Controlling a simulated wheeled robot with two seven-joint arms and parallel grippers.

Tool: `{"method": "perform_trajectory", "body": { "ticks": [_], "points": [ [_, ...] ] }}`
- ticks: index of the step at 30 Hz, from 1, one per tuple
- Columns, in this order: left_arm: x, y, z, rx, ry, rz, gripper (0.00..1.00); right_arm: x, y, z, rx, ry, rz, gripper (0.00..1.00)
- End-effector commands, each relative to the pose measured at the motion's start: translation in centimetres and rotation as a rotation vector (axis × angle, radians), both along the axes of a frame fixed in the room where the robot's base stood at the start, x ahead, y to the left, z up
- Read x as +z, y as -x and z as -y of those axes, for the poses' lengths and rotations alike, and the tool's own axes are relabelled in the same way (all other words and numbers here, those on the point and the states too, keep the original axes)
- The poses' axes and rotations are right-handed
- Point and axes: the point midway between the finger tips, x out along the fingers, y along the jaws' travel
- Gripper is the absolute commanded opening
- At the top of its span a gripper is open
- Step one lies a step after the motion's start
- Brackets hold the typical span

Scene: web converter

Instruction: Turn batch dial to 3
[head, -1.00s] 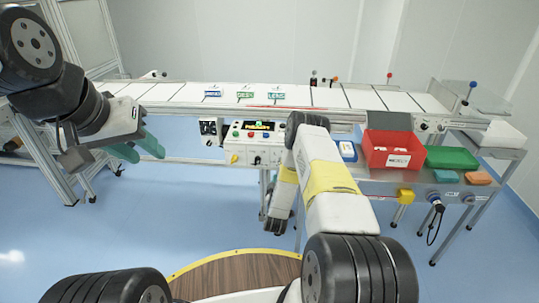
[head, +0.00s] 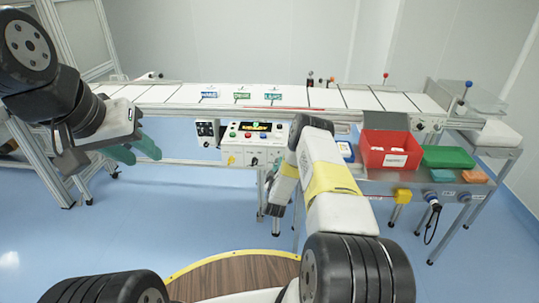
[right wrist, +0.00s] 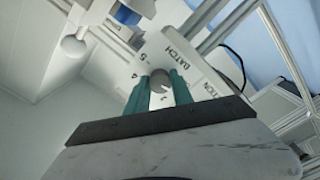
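The control panel (head: 252,142) hangs on the front of the conveyor. In the right wrist view the batch dial's round grey knob (right wrist: 159,84) lies between my right fingertips, beside the printed word BATCH and the numbers 4 and 5. My right gripper (right wrist: 161,77) has its teal fingers apart, one on each side of the knob; whether they touch it is unclear. The fingers partly cover the dial's markings, and I cannot read its setting. My left gripper (head: 134,152) is open and empty, left of the panel.
The conveyor belt (head: 310,97) carries several labelled cards. A red box (head: 390,150), a green tray (head: 447,157) and a yellow item (head: 403,196) are at the side bench, right of my right arm. The blue floor (head: 200,215) before the panel is clear.

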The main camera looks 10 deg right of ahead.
Motion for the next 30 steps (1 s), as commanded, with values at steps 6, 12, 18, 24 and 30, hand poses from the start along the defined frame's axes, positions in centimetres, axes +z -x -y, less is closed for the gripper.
{"method": "perform_trajectory", "body": {
  "ticks": [6, 12, 18, 24, 30],
  "points": [
    [0.00, 0.00, 0.00, 0.000, 0.000, 0.000, 0.36, -0.02, 0.01, -0.03, 0.001, -0.001, -0.001, 0.00],
    [0.00, 0.00, 0.00, 0.000, 0.000, 0.000, 0.36, -0.03, 0.02, -0.04, 0.001, -0.025, 0.006, 0.00],
    [0.00, 0.00, 0.00, 0.000, 0.000, 0.000, 0.36, -0.01, 0.01, -0.04, 0.001, -0.114, 0.032, 0.00],
    [0.00, 0.00, 0.00, 0.000, 0.000, 0.000, 0.36, -0.03, 0.01, -0.05, 0.001, -0.268, 0.076, 0.00],
    [0.00, 0.00, 0.00, 0.000, 0.000, 0.000, 0.36, -0.04, 0.01, -0.05, 0.000, -0.452, 0.129, 0.00]
  ]
}}
